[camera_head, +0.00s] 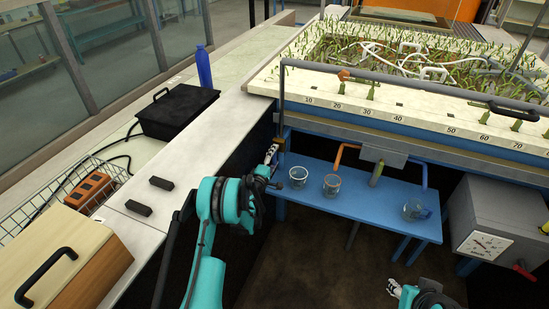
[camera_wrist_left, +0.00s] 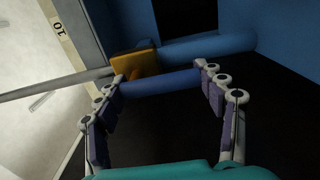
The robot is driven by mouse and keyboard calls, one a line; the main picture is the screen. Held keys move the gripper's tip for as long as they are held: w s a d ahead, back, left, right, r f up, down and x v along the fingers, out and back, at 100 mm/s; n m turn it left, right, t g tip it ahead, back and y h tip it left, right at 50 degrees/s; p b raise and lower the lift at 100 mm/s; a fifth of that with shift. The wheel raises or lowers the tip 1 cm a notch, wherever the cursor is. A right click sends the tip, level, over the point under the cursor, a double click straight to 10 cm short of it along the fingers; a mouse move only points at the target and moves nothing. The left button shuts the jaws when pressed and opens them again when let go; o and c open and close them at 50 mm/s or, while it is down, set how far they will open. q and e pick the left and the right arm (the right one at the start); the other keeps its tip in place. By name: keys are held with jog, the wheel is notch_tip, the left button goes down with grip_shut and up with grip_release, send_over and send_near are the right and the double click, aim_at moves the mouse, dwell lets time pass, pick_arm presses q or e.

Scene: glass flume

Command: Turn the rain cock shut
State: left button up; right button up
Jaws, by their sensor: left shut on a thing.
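In the left wrist view the rain cock has a brass-orange body (camera_wrist_left: 134,63) set on a pipe. Its blue lever (camera_wrist_left: 160,83) runs nearly in line with the pipe. My left gripper (camera_wrist_left: 160,80) is shut on this lever, with its pads at the lever's two ends. In the head view my left gripper (camera_head: 271,156) is at the vertical pipe (camera_head: 281,105) by the flume's left corner, and hides most of the cock. My right gripper (camera_head: 394,288) shows only in part at the bottom right, far from the cock; its fingers are too small to judge.
A blue bench (camera_head: 345,205) with several glass beakers (camera_head: 332,185) stands just right of the left gripper. The planted flume bed (camera_head: 365,108) is above it. A grey box (camera_head: 490,215) stands at right. A stone ledge (camera_head: 205,135) is at left.

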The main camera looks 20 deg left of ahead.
pick_arm(q)
jog(key=o, duration=1.7)
jog(key=s, duration=0.7)
jog(key=shift+s, duration=0.2)
